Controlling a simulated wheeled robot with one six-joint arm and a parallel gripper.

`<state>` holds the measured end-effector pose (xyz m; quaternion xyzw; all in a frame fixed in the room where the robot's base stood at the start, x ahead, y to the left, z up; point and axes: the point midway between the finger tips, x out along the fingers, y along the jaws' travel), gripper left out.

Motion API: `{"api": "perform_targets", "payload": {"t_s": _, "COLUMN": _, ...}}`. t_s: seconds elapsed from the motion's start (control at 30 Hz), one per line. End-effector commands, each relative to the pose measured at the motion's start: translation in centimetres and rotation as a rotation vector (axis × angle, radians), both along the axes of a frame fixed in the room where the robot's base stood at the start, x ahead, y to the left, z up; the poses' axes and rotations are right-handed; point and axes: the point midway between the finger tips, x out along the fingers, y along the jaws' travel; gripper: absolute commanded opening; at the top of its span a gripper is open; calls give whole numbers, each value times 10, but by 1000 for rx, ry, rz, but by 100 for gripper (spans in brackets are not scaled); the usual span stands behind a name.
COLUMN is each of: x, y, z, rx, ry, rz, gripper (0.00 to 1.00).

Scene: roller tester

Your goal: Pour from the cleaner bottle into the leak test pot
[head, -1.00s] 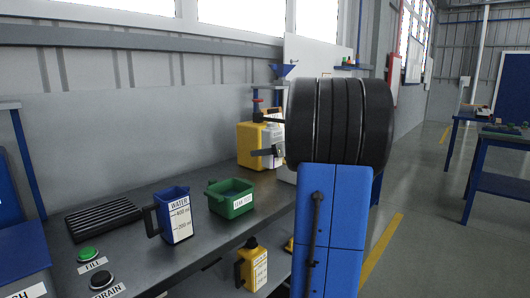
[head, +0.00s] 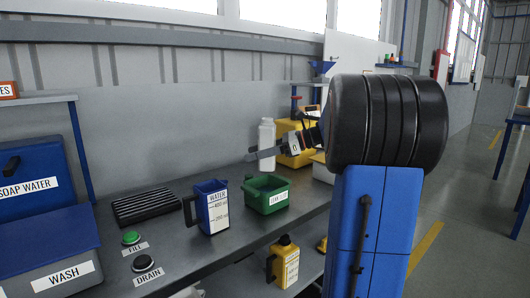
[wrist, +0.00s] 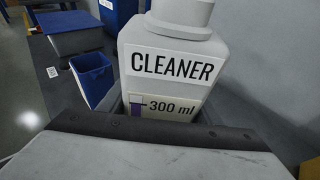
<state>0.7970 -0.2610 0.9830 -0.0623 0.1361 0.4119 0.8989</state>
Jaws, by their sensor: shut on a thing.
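The cleaner bottle (head: 267,136) is white and upright in the head view, behind and above the green pot in the picture. My gripper (head: 264,153) reaches in from the right and is shut on its body. In the wrist view the bottle (wrist: 172,65) fills the middle, with its CLEANER and 300 ml labels facing the camera and its top cut off. The leak test pot (head: 267,195) is a green open tub on the bench, with a label on its front. Its contents are hidden. I cannot tell how high the bottle is above the bench.
A blue WATER jug (head: 213,207) stands just left of the pot. A black grate (head: 149,205) and the FILL (head: 131,238) and DRAIN (head: 146,264) buttons are farther left. A yellow container (head: 297,145) stands behind my gripper. A yellow bottle (head: 285,262) stands lower in front.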

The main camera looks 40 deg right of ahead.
Motion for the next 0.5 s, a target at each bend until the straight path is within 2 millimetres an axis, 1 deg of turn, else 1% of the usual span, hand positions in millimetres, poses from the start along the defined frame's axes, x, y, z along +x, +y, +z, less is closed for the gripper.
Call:
{"api": "perform_targets", "payload": {"t_s": 0.13, "x": -1, "y": 2, "z": 1, "rx": 0, "ry": 0, "rz": 7, "gripper": 4}}
{"api": "perform_targets", "payload": {"t_s": 0.5, "x": 1, "y": 0, "z": 1, "rx": -14, "ry": -18, "rz": 5, "gripper": 4}}
